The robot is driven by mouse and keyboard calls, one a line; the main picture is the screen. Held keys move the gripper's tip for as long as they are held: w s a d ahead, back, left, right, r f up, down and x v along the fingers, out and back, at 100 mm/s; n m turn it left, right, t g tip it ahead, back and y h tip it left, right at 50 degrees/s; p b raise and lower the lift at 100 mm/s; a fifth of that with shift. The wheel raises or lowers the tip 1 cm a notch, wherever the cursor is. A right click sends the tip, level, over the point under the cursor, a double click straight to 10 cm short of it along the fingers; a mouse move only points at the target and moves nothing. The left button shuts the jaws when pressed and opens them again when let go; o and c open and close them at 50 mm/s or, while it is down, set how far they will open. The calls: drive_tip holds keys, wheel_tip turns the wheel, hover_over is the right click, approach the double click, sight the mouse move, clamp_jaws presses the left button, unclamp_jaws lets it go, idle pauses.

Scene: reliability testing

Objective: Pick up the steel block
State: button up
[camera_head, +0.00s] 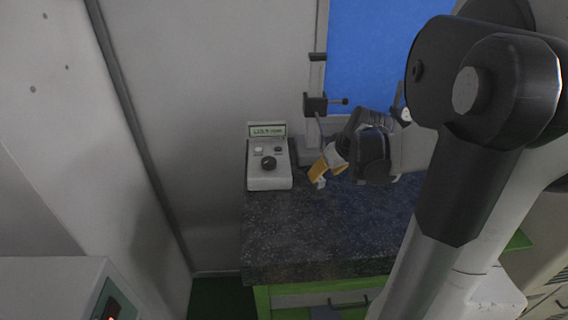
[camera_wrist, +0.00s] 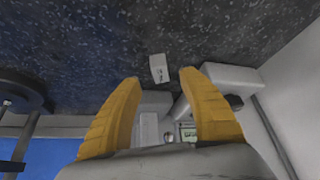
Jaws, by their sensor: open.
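The steel block (camera_wrist: 159,68) is a small light grey piece with dark markings on the speckled dark countertop (camera_wrist: 220,35). In the wrist view it lies just beyond the gap between my fingertips, apart from both. In the head view a small pale piece (camera_head: 320,183), likely this block, shows right below my yellow fingers. My gripper (camera_head: 329,172) is open and empty, low over the counter. In the wrist view my gripper (camera_wrist: 159,80) has its two yellow fingers spread wide. I cannot tell the exact height of the fingertips above the block.
A grey control box (camera_head: 269,165) with a knob and a green display (camera_head: 267,131) stands left of my gripper. A dark clamp-like stand (camera_head: 316,105) rises behind, before a blue panel (camera_head: 380,50). The counter's front part (camera_head: 310,245) is clear.

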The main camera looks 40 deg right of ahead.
drive_tip(key=b+x, duration=0.1)
drive_tip(key=x, duration=0.4)
drive_tip(key=shift+w, duration=0.15)
clamp_jaws()
